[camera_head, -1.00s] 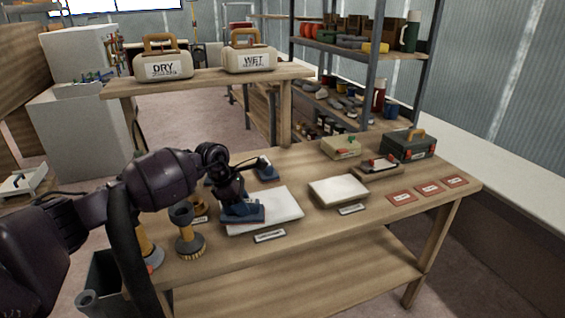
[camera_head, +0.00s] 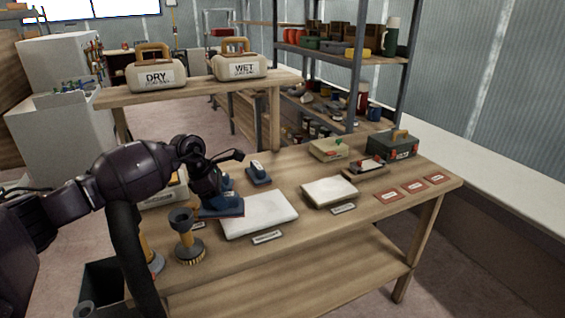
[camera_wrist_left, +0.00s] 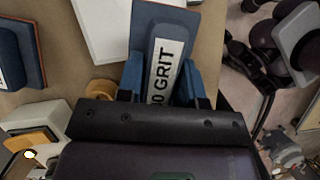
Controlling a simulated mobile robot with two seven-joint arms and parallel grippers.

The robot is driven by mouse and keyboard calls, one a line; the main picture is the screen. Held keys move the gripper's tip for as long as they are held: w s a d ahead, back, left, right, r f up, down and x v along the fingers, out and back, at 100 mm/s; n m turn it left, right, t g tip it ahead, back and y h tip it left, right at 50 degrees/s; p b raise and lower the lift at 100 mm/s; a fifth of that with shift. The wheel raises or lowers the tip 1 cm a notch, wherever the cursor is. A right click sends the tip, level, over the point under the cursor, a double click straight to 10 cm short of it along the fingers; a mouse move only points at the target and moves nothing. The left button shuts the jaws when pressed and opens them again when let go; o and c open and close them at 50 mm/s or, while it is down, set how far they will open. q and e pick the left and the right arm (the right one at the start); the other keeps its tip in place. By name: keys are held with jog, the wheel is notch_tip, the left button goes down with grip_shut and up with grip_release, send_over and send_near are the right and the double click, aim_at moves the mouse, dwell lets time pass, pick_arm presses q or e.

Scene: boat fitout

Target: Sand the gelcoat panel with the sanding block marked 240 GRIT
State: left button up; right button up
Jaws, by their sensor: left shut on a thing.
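My left gripper (camera_head: 214,190) is shut on a blue sanding block (camera_head: 224,208) with a reddish base, at the left edge of a white panel (camera_head: 262,216). In the left wrist view the fingers (camera_wrist_left: 161,82) grip both sides of the block (camera_wrist_left: 150,28). Its label ends in "0 GRIT"; the start is hidden by the gripper. The panel (camera_wrist_left: 95,28) lies beside the block there; whether they touch is unclear. A second, thicker pale slab (camera_head: 330,191) lies to the right. The labels before both are too small to read. My right gripper is out of view.
Another blue block (camera_head: 259,174) stands behind the panel. A round brush (camera_head: 188,240) stands upright at the front left. Red sheets (camera_head: 414,187), a toolbox (camera_head: 392,146) and a tray (camera_head: 365,170) occupy the right. DRY (camera_head: 157,78) and WET (camera_head: 239,68) cases sit on the raised shelf.

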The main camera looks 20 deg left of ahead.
pick_arm(q)
notch_tip(320, 180, up, 2)
jog(key=shift+r+p, duration=0.45)
jog(key=shift+r, duration=0.05)
jog(key=shift+d, duration=0.1)
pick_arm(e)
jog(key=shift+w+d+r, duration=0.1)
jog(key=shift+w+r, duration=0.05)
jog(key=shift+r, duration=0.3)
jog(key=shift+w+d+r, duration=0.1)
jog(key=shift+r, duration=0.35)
